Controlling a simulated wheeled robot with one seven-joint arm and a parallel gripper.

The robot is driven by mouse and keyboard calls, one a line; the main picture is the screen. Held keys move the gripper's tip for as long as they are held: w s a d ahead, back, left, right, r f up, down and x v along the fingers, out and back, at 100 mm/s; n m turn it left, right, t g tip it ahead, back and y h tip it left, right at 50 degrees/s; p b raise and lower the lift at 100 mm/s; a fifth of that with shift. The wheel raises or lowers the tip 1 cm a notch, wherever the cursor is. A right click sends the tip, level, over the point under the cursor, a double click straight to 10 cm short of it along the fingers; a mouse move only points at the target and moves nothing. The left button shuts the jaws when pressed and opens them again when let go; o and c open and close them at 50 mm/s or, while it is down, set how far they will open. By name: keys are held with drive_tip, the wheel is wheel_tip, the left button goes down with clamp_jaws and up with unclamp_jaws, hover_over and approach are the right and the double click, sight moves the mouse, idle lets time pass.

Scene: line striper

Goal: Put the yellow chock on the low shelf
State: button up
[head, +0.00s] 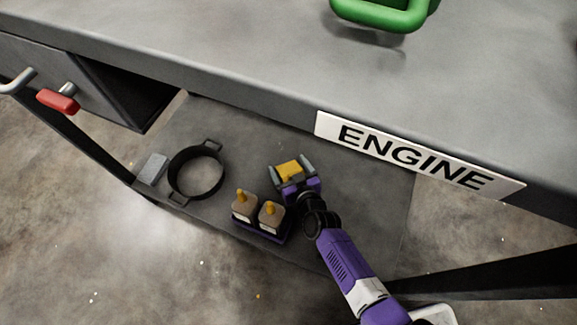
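The yellow chock (290,170) is between the two grey fingers of my gripper (288,168), over the low shelf (345,205) under the workbench. The fingers appear to be on either side of it. I cannot tell whether the chock touches the shelf or is held a little above it. My purple arm reaches in from the lower right, and the purple gripper body hides the near side of the chock.
A purple holder (262,234) with two tan yellow-topped pieces stands close left of my wrist. A black ring with handles (170,178) and a grey block (153,168) lie further left. The benchtop (250,55), with its ENGINE sign (415,157), overhangs the shelf.

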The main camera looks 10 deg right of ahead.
drive_tip(key=shift+r+p, duration=0.35)
drive_tip(key=shift+r+p+v, duration=0.1)
drive_tip(key=shift+p+v, duration=0.9)
drive_tip(key=shift+v, duration=0.9)
drive_tip(key=shift+r+p+v, duration=0.15)
drive_tip(key=shift+p+v, duration=0.8)
drive_tip(key=shift+v, duration=1)
drive_tip(key=shift+w, duration=0.1)
